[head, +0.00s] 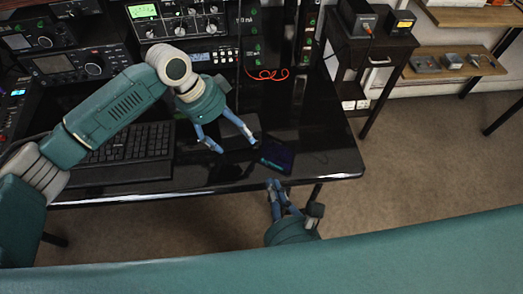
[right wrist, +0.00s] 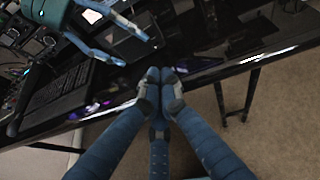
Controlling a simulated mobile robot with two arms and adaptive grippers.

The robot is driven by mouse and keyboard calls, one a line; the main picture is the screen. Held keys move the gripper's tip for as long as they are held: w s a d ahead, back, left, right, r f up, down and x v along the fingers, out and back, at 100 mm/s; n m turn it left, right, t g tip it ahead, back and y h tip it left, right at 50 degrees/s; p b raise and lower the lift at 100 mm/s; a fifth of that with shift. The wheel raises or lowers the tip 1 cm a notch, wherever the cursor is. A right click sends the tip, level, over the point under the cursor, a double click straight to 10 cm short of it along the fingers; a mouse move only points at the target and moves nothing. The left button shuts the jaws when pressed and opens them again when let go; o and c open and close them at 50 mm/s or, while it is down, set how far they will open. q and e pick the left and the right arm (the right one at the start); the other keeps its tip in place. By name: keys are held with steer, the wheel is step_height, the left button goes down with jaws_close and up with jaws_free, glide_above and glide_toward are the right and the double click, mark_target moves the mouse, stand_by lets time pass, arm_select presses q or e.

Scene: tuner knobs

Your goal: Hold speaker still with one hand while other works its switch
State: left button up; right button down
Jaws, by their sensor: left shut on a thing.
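My left gripper (head: 236,147) reaches down over the black desk, its two blue fingers spread around a dark grey box, which I take for the speaker (head: 243,124). The fingers and wrist hide part of the box. In the right wrist view the left gripper (right wrist: 134,50) also has its fingers on either side of this dark box (right wrist: 126,42). I cannot make out a switch on it. My right gripper (head: 274,184) is in front of the desk's front edge, apart from the speaker. In the right wrist view its fingertips (right wrist: 160,76) meet, with nothing visible between them.
The glossy black desk (head: 225,178) has a keyboard (head: 125,145) at left and radio gear (head: 70,65) at the back. A dark flat bluish item (head: 277,156) lies right of the left gripper. A red coiled cable (head: 268,75) lies behind. Floor at right is clear.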

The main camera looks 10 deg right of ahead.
steer(key=shift+w, duration=0.1)
glide_toward(256, 138)
steer(key=w+f, duration=0.4)
steer(key=shift+w+d+f, duration=0.1)
steer(key=shift+w+f, duration=0.05)
steer(key=shift+f, duration=0.2)
steer(key=shift+w+f, duration=0.1)
steer(key=shift+w, duration=0.5)
